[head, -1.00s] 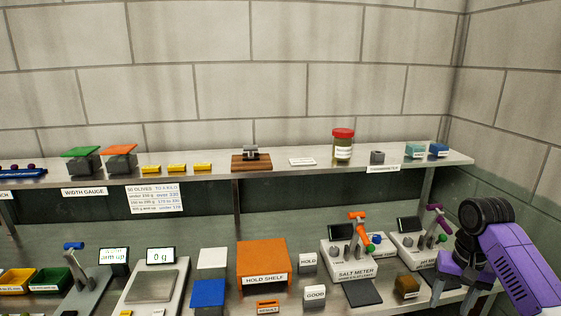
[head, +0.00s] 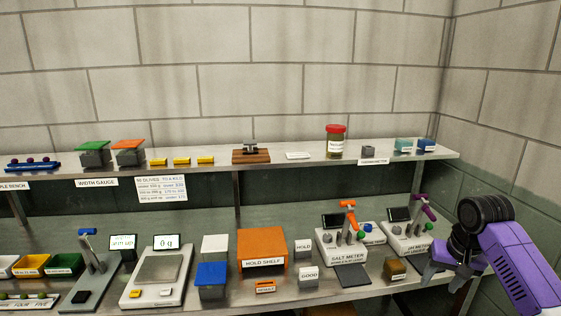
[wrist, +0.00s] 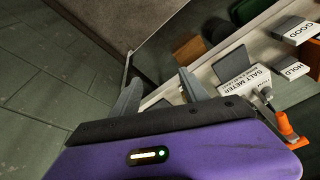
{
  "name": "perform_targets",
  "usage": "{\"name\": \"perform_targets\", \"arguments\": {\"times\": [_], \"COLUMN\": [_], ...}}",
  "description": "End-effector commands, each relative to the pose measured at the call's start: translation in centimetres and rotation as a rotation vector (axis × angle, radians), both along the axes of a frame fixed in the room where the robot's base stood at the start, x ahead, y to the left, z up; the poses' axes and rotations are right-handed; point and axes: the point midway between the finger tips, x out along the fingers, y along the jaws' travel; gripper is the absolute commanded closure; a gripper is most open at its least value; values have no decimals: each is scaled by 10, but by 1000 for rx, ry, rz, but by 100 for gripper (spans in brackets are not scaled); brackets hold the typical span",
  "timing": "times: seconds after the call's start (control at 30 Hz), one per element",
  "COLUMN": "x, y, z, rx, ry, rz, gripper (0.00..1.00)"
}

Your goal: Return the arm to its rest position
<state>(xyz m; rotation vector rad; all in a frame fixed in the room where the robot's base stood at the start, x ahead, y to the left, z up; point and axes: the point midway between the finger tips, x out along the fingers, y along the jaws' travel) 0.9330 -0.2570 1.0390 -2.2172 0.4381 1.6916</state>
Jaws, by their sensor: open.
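My gripper (head: 449,273) is at the right of the head view, at the end of my purple arm, by the right end of the bench. Its two fingers are spread apart with nothing between them. In the wrist view my gripper (wrist: 160,92) also shows open and empty, with the bench beyond its fingers and floor at the left. The salt meter (head: 347,250), with an orange handle, and a second meter (head: 407,238), with a purple handle, stand left of my gripper. A small brown block (head: 396,268) lies near its fingers.
An orange hold shelf (head: 262,244), a scale (head: 158,268) and a blue-topped block (head: 210,280) stand along the bench. The upper shelf (head: 325,160) holds a red-lidded jar (head: 335,143) and small blocks. A wall (head: 520,130) closes the right side. Open floor (wrist: 50,80) shows in the wrist view.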

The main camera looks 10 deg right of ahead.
Motion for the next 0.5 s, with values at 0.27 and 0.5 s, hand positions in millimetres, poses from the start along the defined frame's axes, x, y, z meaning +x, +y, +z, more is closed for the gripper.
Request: {"name": "perform_targets", "arguments": {"times": [0.27,0.5], "x": [51,81], "y": [10,63], "z": [27,32], "rx": [-49,-50], "ry": [-292,-613], "rz": [70,138], "gripper": [48,48]}}
